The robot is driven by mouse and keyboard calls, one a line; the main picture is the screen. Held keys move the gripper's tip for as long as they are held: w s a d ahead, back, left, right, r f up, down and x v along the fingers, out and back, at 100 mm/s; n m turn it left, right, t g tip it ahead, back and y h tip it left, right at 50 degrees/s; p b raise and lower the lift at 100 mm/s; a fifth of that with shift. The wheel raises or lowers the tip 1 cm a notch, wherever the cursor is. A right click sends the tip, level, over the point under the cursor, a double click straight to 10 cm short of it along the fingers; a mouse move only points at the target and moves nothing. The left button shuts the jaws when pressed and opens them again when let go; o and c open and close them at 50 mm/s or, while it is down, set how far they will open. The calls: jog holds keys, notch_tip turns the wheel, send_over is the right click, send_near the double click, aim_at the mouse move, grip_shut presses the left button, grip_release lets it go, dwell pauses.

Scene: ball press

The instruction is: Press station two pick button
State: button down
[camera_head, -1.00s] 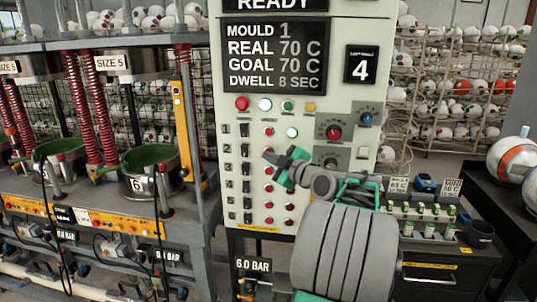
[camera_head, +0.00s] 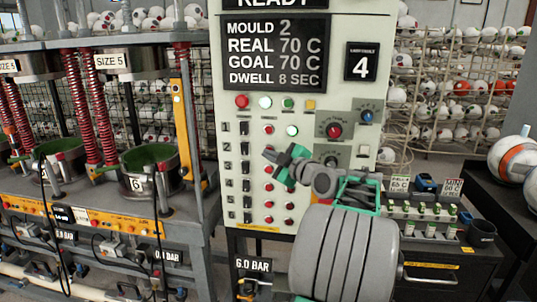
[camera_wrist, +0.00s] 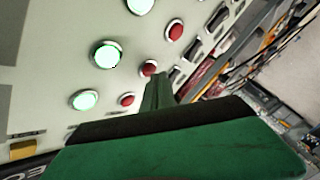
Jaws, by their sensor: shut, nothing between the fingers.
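The control panel (camera_head: 230,90) has rows numbered 1 to 6, each with a black switch and round buttons. The row 2 switch (camera_head: 244,149) is in plain view. My gripper (camera_head: 271,155) is shut and empty, its tip at the row 2 buttons. It hides much of them in the head view, so I cannot tell touching from apart. In the wrist view the fingers (camera_wrist: 160,88) point at the panel close to a red button (camera_wrist: 149,68). The display (camera_head: 276,54) reads mould 2, real 70 C, goal 70 C, dwell 8 sec.
Row 1 has a red button (camera_head: 268,129) and a lit green button (camera_head: 292,130). A dial (camera_head: 334,131) sits to the right of the buttons. The press frame (camera_head: 182,115) stands left of the panel. A bottle rack (camera_head: 425,210) stands at the right.

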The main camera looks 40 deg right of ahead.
jog(key=shift+s+a+b, duration=0.3)
jog(key=shift+a+b, duration=0.05)
jog(key=shift+b, duration=0.05)
jog(key=shift+s+a+b, duration=0.8)
jog(key=shift+a+b, duration=0.2)
jog(key=shift+b, duration=0.15)
jog(key=shift+s+a+b, duration=0.75)
jog(key=shift+a+b, duration=0.25)
jog(key=shift+b, duration=0.15)
